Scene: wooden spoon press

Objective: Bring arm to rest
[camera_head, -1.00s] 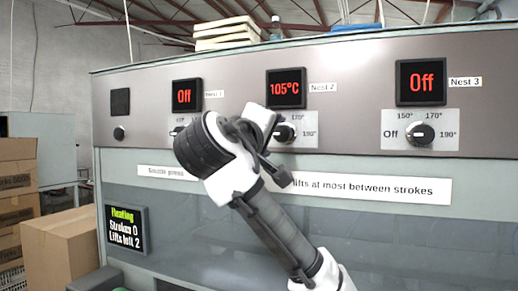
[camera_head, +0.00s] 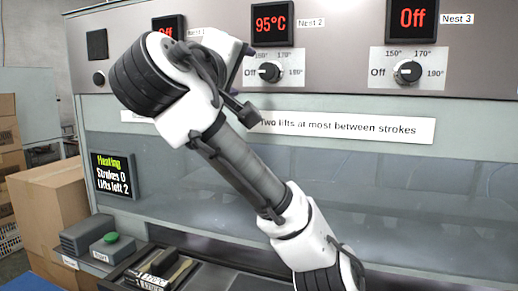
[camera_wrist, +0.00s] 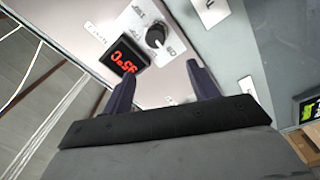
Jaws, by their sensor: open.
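My arm crosses the middle of the head view in front of the press (camera_head: 455,170). In the wrist view my gripper (camera_wrist: 158,85) is open, its two dark fingers apart with nothing between them. Beyond the fingers are the Nest 2 display (camera_wrist: 125,56), tilted in that view, and the Nest 2 knob (camera_wrist: 156,36), apart from the fingers. In the head view the Nest 2 display (camera_head: 273,23) reads 95°C and its knob (camera_head: 269,72) is uncovered. The fingertips are hard to make out there. My arm hides the Nest 1 knob and part of its display (camera_head: 169,27).
A status screen (camera_head: 116,175) reads Heating, Strokes 0, Lifts left 2. The Nest 3 display (camera_head: 412,18) reads Off. A green button (camera_head: 111,238) sits on a grey box at lower left, beside a dark tray (camera_head: 190,281). Cardboard boxes (camera_head: 45,215) stand at the left.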

